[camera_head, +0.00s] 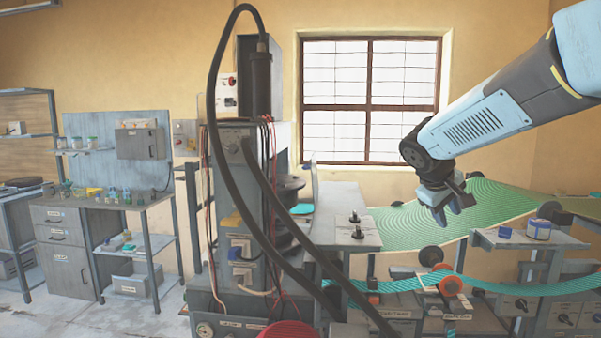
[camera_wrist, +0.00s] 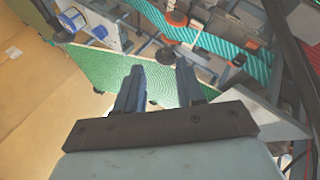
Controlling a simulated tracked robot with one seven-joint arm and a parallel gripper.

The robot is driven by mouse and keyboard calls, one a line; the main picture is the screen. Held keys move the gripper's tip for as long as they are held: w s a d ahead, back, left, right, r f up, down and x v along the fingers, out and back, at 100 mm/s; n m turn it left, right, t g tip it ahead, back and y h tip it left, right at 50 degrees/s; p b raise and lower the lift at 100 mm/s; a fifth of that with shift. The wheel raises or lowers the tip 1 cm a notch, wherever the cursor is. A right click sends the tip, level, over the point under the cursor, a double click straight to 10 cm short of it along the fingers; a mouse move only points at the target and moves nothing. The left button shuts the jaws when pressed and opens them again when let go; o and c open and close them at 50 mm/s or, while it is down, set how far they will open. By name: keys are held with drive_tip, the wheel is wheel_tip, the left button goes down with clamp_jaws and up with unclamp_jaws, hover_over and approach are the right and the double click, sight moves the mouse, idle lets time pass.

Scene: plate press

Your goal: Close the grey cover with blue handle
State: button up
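My gripper (camera_head: 447,212) hangs at the right over the green patterned sheet (camera_head: 490,215). In the wrist view its two fingers (camera_wrist: 158,85) stand apart with nothing between them. The wrist view does not clearly show the cover.
A grey table (camera_head: 350,203) with black knobs lies between the panel and my gripper. Thick black hoses (camera_head: 213,110) loop in front of the press column. A cyan strip (camera_head: 540,290) runs over rollers below. A blue-white spool (camera_head: 539,229) stands at right.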

drive_tip(key=w+a+n+t+h, duration=0.25)
drive_tip(key=w+a, duration=0.45)
drive_tip(key=w, duration=0.5)
drive_tip(key=w+a+n+t+h, duration=0.2)
drive_tip(key=w+a+n+t, duration=0.15)
drive_tip(key=w+a, duration=0.6)
drive_tip(key=w+a+f+n+t+y, duration=0.1)
drive_tip(key=w+a+n+t, duration=0.35)
drive_tip(key=a, duration=0.85)
drive_tip(key=w+a+f+n+t+y, duration=0.2)
drive_tip(key=w+a+n+t, duration=0.3)
drive_tip(key=a, duration=0.7)
drive_tip(key=w+d+r, duration=0.1)
drive_tip(key=w+d, duration=0.1)
drive_tip(key=w, duration=0.4)
drive_tip(key=w+d+r+n+g, duration=0.1)
drive_tip(key=w+d+r, duration=0.1)
drive_tip(key=w, duration=0.5)
drive_tip(key=shift+w+r, duration=0.2)
drive_tip(key=shift+r, duration=0.1)
drive_tip(key=shift+d, duration=0.1)
drive_tip(key=shift+c, duration=0.2)
clamp_jaws()
